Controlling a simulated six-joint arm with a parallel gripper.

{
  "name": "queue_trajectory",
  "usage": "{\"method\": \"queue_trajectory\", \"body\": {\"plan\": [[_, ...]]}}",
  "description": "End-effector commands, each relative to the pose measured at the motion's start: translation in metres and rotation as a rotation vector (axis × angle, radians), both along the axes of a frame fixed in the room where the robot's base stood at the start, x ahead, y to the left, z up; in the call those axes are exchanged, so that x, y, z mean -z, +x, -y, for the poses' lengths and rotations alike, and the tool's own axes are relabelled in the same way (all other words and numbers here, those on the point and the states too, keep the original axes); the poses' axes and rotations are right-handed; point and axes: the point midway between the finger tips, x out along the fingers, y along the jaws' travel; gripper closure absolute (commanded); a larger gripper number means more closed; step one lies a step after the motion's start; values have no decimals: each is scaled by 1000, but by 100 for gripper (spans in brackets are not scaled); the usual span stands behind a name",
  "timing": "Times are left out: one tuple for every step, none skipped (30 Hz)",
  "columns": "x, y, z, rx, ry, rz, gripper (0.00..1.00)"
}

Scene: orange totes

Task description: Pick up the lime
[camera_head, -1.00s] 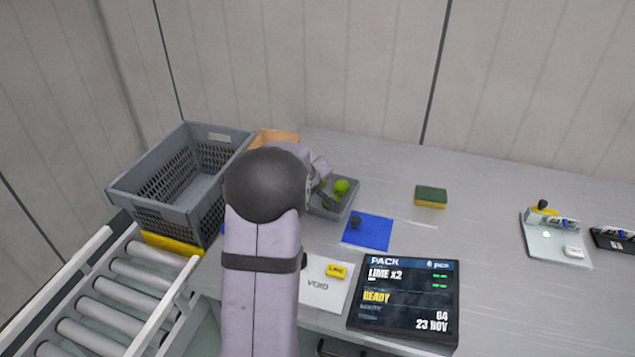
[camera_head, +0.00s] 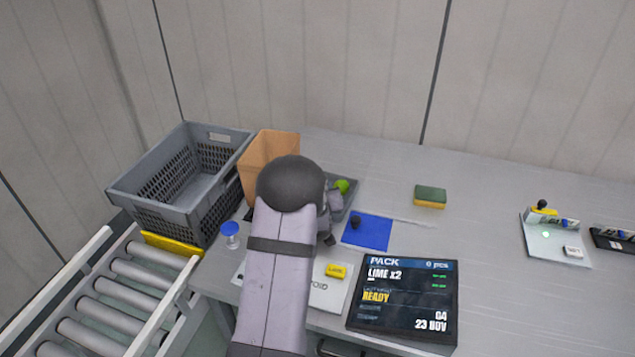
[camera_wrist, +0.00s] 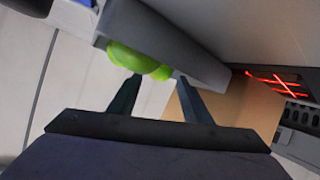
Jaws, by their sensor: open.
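A bright green lime (camera_head: 342,186) lies in a small grey tray (camera_head: 353,196) on the bench, right of my arm's dark round joint. In the wrist view green limes (camera_wrist: 138,60) show at the tray's edge (camera_wrist: 190,50), partly hidden by it; their exact number is unclear. My gripper (camera_wrist: 157,78) is open and empty, with its two dark fingers apart and pointing toward the limes. I cannot tell whether a fingertip touches one. In the head view my arm hides much of the gripper and the tray's left part.
A brown open box (camera_head: 262,160) stands left of the tray, beside a grey crate (camera_head: 180,180). A blue mat (camera_head: 372,234) with a small dark object, a pack screen (camera_head: 405,300) and a yellow-labelled pad (camera_head: 330,292) lie in front. A sponge (camera_head: 430,196) is right; bench around it is clear.

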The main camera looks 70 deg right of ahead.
Motion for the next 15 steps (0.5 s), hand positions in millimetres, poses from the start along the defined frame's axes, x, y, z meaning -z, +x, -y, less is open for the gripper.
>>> {"method": "queue_trajectory", "body": {"plan": [[3, 1, 3, -1, 1, 0, 55], [4, 2, 5, -1, 1, 0, 55], [4, 2, 6, -1, 1, -1, 55], [3, 2, 7, -1, 1, -1, 55], [3, 2, 7, -1, 1, -1, 55], [3, 2, 7, -1, 1, -1, 55], [3, 3, 7, -1, 1, -1, 55], [4, 3, 8, -1, 1, -1, 55], [5, 3, 9, -1, 1, -1, 55], [6, 4, 11, -2, 1, -1, 55], [7, 4, 13, -2, 1, -1, 55], [9, 5, 16, -2, 1, -1, 55], [10, 6, 19, -2, 1, -2, 55], [11, 7, 22, -2, 1, -2, 55], [13, 8, 26, -2, 1, -2, 55]]}}
